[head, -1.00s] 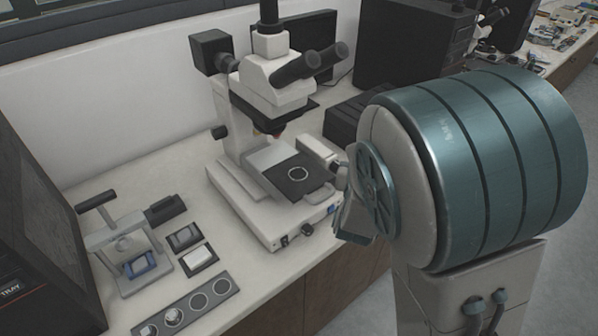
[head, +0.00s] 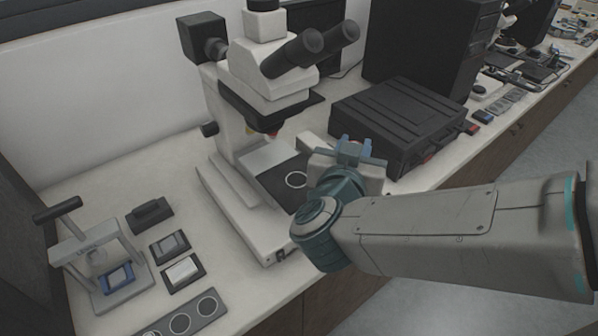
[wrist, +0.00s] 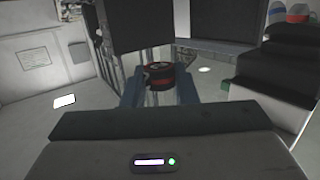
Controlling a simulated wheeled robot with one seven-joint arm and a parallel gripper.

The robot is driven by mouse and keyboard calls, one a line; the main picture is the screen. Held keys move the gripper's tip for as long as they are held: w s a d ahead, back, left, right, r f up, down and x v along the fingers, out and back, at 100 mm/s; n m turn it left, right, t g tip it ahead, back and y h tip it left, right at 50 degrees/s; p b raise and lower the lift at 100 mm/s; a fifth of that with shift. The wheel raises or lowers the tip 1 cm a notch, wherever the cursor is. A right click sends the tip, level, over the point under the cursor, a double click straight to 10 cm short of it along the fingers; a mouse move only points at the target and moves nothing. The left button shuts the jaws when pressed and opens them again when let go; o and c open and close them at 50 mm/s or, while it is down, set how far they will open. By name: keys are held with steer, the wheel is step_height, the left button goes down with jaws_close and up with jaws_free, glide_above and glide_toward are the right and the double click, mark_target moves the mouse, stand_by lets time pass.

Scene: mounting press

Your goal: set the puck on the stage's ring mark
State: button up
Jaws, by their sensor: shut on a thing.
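The microscope's dark stage plate (head: 272,187) has a pale ring mark (head: 296,180) that shows bare near its right end. My gripper (head: 356,149) is to the right of the stage and a little behind the ring mark, apart from it in the picture. In the wrist view its blue fingers are shut on a dark puck with a red band (wrist: 158,76). In the head view the fingers mostly hide the puck. My wrist covers the stage's right front corner. The ring mark cannot be made out in the wrist view.
A black case (head: 398,120) stands just behind my gripper. A small press (head: 95,262), sample trays (head: 170,247) and a holder strip with round wells (head: 190,318) are at the left.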

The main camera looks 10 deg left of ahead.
steer(key=a+f+p, duration=0.1)
steer(key=a+p, duration=0.3)
steer(key=w+a+f+p, duration=0.1)
steer(key=a+p, duration=0.1)
steer(key=shift+f+p, duration=0.3)
steer(key=shift+p, duration=0.05)
steer(key=shift+w+f+p, duration=0.15)
steer(key=shift+f+p, duration=0.1)
steer(key=shift+p, duration=0.65)
glide_above(297, 181)
step_height(297, 181, down, 3)
steer(key=shift+a+f+b, duration=0.1)
steer(key=shift+f+b, duration=0.05)
steer(key=shift+b, duration=0.15)
steer(key=shift+f, duration=2)
steer(key=shift+f, duration=0.15)
steer(key=o, duration=1)
